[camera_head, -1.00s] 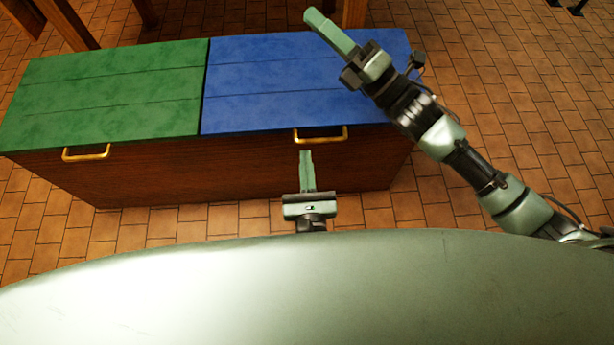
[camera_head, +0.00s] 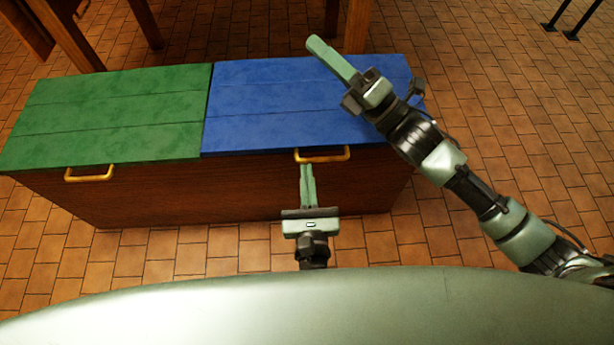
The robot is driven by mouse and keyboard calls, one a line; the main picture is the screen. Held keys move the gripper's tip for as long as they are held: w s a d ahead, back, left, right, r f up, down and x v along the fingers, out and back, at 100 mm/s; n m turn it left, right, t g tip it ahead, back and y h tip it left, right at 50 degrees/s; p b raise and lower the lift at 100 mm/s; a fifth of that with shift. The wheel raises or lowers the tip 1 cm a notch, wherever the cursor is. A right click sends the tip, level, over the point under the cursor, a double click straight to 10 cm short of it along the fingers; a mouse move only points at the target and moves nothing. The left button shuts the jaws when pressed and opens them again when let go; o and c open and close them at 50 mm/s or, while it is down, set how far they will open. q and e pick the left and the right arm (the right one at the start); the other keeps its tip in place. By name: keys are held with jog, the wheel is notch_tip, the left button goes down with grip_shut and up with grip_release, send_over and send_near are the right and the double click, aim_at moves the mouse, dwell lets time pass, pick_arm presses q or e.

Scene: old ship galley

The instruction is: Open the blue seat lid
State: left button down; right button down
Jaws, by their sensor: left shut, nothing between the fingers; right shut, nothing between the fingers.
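The blue seat lid (camera_head: 275,110) lies flat and closed on the right half of a wooden bench box (camera_head: 230,192). A brass handle (camera_head: 322,155) is at the lid's front edge. My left gripper (camera_head: 305,168) is shut and empty just below the brass handle, in front of the box; whether it touches the handle I cannot tell. My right gripper (camera_head: 316,44) is shut and empty, raised at the back of the blue lid, in front of the lid's far edge in the picture.
A green lid (camera_head: 110,112) with its own brass handle (camera_head: 89,174) covers the left half of the box. Wooden legs (camera_head: 357,25) stand behind. Tiled floor (camera_head: 510,120) is open to the right and in front.

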jog(key=c, duration=2.1)
grip_release()
jog(key=o, duration=0.3)
